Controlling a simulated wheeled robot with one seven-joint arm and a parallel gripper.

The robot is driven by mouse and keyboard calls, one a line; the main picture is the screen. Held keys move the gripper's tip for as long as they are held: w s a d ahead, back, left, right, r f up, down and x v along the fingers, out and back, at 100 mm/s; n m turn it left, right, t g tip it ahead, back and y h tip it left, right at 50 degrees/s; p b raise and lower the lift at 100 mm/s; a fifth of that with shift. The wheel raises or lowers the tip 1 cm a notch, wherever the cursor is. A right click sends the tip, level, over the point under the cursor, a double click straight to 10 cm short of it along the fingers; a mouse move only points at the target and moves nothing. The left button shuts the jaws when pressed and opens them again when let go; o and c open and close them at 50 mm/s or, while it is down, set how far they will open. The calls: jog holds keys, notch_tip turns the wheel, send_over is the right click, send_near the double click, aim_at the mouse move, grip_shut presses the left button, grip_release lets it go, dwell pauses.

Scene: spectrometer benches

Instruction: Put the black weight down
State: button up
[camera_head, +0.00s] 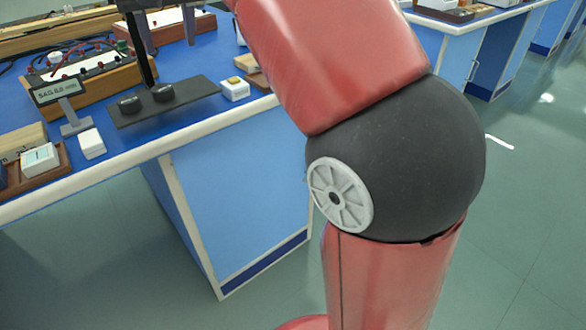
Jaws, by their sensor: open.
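My gripper (168,46) shows at the top left, partly cut off by the top edge. Its dark fingers point down above the plate, apart from each other, with nothing seen between them. A dark upright piece reaches down close to the right weight; I cannot tell whether it touches it.
A small display reading "SAG 0.0" (57,90) stands left of the plate. White boxes (92,143) (235,89) lie at both sides. A wooden tray (30,172) is at the near left. My red arm hides the right part of the bench.

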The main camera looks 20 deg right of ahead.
jog(key=s+d+f, duration=0.6)
jog(key=s+f, duration=0.4)
jog(key=f, duration=0.3)
jog(key=s+d+f+t, duration=0.1)
jog(key=s+d+f, duration=0.5)
jog(key=s+f, duration=0.4)
notch_tip(320, 180, down, 3)
jog(key=shift+s+f+m, duration=0.15)
jog(key=shift+m, duration=0.25)
dwell(1.1)
